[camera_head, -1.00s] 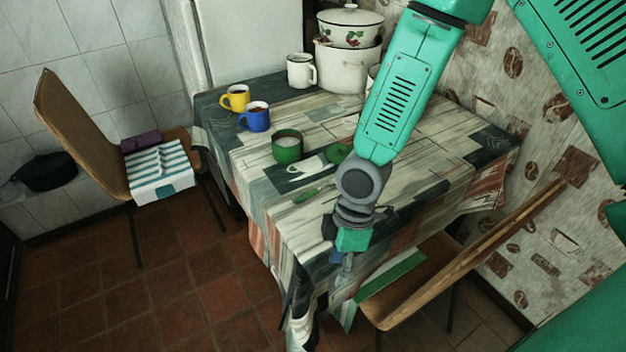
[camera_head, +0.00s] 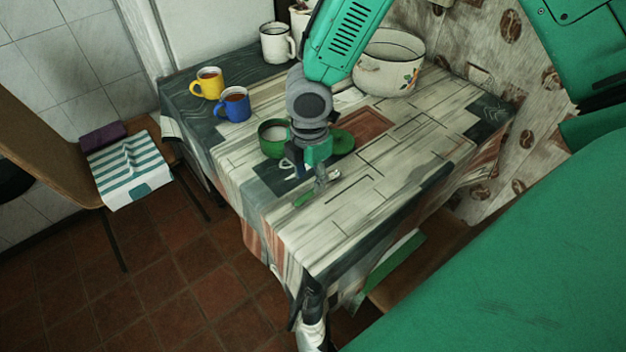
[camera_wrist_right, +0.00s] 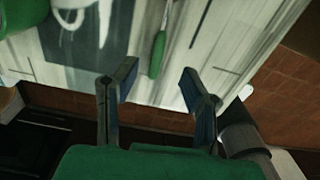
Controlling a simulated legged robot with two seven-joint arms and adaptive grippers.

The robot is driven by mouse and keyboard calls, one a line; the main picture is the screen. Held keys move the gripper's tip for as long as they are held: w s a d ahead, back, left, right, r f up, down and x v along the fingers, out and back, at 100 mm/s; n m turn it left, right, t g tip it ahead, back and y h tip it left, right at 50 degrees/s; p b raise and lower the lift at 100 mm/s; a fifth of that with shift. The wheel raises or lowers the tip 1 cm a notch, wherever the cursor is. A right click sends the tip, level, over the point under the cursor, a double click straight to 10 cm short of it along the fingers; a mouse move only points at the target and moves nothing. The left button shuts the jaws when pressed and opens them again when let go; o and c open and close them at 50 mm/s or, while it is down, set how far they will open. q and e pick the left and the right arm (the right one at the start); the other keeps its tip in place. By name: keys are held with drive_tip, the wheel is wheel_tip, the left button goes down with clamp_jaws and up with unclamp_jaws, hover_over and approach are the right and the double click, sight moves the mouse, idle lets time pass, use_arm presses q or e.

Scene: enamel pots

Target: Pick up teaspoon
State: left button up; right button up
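The teaspoon lies on the patterned tablecloth near the table's left front edge. In the head view its green handle (camera_head: 304,199) shows just left of my right gripper (camera_head: 325,184). In the right wrist view the handle (camera_wrist_right: 157,55) lies beyond the open fingers, roughly in line with the gap between them, and a thin part runs up from it. My right gripper (camera_wrist_right: 160,88) is open and empty, with its two fingers apart. I cannot see it touching the teaspoon. My left gripper is not in view.
A green mug (camera_head: 270,140) stands partly behind my right arm, with a green lid-like piece (camera_head: 342,142) beside it. Blue (camera_head: 234,107) and yellow (camera_head: 208,84) mugs, a white mug (camera_head: 275,45) and a white pot (camera_head: 390,68) stand farther back. The front right tabletop is clear.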

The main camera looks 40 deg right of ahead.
sight(309, 193)
drive_tip(key=f, duration=0.2)
drive_tip(key=f+b, duration=0.1)
drive_tip(key=f, duration=0.2)
drive_tip(key=shift+w+a+f, duration=0.1)
drive_tip(key=shift+w, duration=0.1)
drive_tip(key=shift+s, duration=0.1)
clamp_jaws()
